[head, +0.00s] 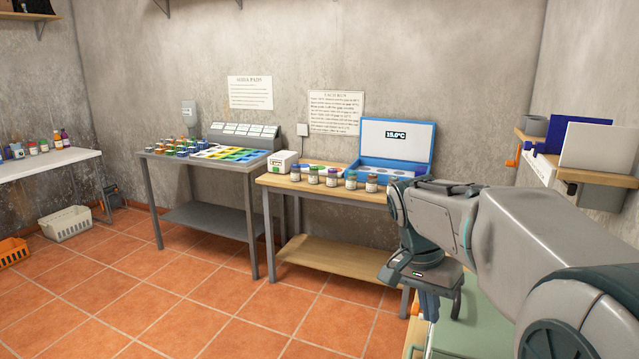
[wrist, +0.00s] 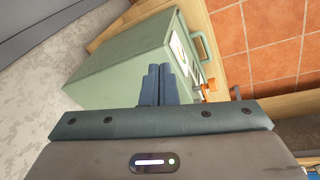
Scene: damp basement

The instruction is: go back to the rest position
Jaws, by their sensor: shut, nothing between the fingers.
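My gripper (head: 428,306) hangs at the end of my arm on the right side of the head view, pointing down. Its two fingers are together with nothing between them. In the wrist view, the gripper (wrist: 165,72) shows its blue-grey fingers side by side in front of a green box (wrist: 115,72). The green box has a label and a handle on one face. In the head view, a green surface (head: 480,325) shows below the arm; my arm hides part of it.
A wooden table (head: 335,258) holds several jars, a small white device (head: 284,162) and an open blue case (head: 425,160) reading 15.0°C. A grey table (head: 205,218) stands left of it. A right wall shelf (head: 590,177) is near my arm.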

